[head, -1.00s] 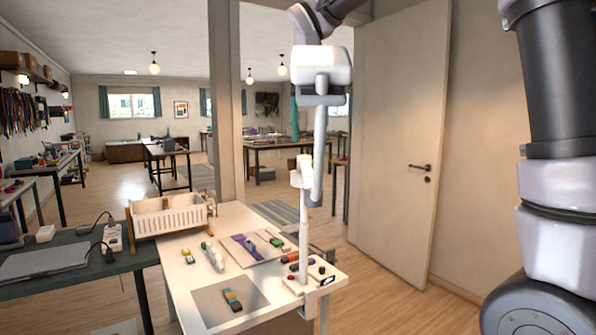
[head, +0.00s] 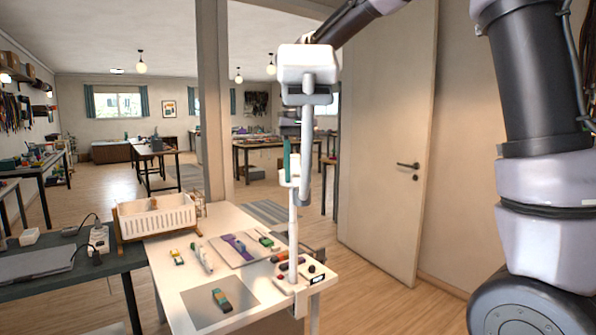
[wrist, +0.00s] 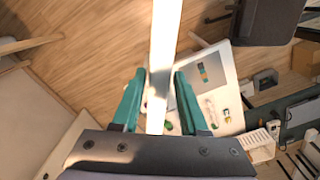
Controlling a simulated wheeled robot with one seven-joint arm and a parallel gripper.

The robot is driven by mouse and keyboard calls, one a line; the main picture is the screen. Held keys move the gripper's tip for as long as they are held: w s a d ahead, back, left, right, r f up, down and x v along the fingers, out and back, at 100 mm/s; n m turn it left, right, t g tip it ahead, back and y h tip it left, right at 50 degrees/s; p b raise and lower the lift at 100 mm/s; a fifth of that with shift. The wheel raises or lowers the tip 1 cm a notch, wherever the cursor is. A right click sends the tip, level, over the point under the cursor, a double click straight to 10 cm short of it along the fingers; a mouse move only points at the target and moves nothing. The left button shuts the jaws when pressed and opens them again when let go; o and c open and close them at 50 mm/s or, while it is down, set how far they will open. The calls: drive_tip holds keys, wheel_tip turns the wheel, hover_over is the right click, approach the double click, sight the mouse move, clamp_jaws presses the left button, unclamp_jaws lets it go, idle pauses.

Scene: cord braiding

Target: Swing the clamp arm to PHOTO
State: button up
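The clamp arm's white post (head: 293,225) rises from a base (head: 300,284) at the table's near right corner. A pale bar (head: 304,185) stands above it in the head view. A long white bar also runs between my fingers in the wrist view (wrist: 164,45). My gripper (wrist: 158,74) has teal fingers spread on both sides of that bar, with gaps visible. A teal finger shows beside the bar in the head view (head: 287,158); the rest is partly hidden. I cannot read any PHOTO mark.
The white table (head: 165,262) holds a grey mat (head: 195,310) with a coloured braid piece, a board with a purple item (head: 238,245), and several small tools. A white basket (head: 155,222) stands at its far left. A dark table (head: 60,285) adjoins it.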

clamp_jaws()
idle(1.2)
